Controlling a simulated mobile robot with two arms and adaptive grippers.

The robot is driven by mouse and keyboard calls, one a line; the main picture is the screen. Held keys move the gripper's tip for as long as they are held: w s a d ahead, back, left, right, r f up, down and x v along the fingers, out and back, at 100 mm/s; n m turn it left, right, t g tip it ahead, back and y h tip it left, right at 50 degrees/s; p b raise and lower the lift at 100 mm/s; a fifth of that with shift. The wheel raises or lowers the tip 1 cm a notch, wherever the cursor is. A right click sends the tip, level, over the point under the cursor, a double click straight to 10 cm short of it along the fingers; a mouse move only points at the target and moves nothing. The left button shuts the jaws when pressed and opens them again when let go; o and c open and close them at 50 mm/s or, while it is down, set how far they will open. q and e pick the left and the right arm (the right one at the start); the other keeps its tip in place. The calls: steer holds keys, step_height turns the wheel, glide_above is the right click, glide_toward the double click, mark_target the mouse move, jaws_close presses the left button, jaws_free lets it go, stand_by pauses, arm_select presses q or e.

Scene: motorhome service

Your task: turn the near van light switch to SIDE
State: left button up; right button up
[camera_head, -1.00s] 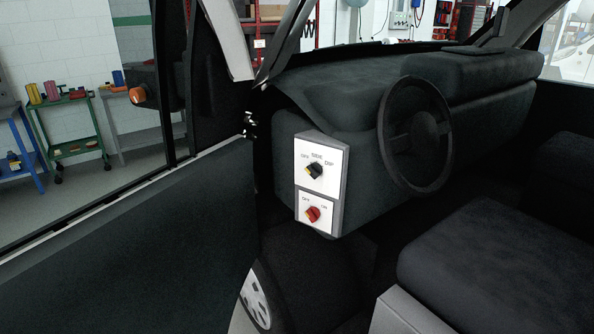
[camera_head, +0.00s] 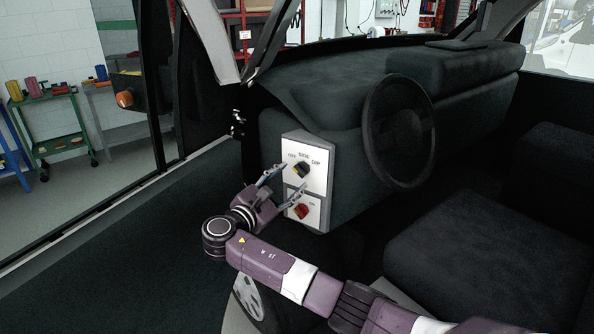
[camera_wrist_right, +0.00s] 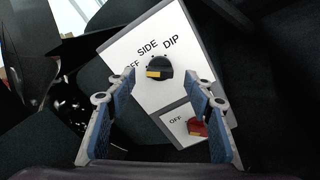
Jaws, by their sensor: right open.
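The light switch is a black knob (camera_head: 301,169) with a yellow mark, on a white panel (camera_head: 318,176) labelled OFF, SIDE and DIP. In the right wrist view the knob (camera_wrist_right: 160,67) has its yellow mark on the left, by the partly hidden OFF label. My right gripper (camera_head: 291,178) is open in front of the panel. Whether the tips reach the knob's depth is unclear. My left gripper is out of view.
A red knob (camera_head: 301,211) with OFF and ON labels sits just below, close to one finger. The steering wheel (camera_head: 398,132) is to the right, with the seat (camera_head: 480,245) below it. The open door (camera_head: 110,245) is at left.

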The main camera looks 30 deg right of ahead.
mark_target(298, 172)
steer(key=shift+p+x, duration=0.45)
steer(key=shift+x, duration=1.7)
steer(key=shift+f, duration=0.1)
steer(key=c, duration=1.2)
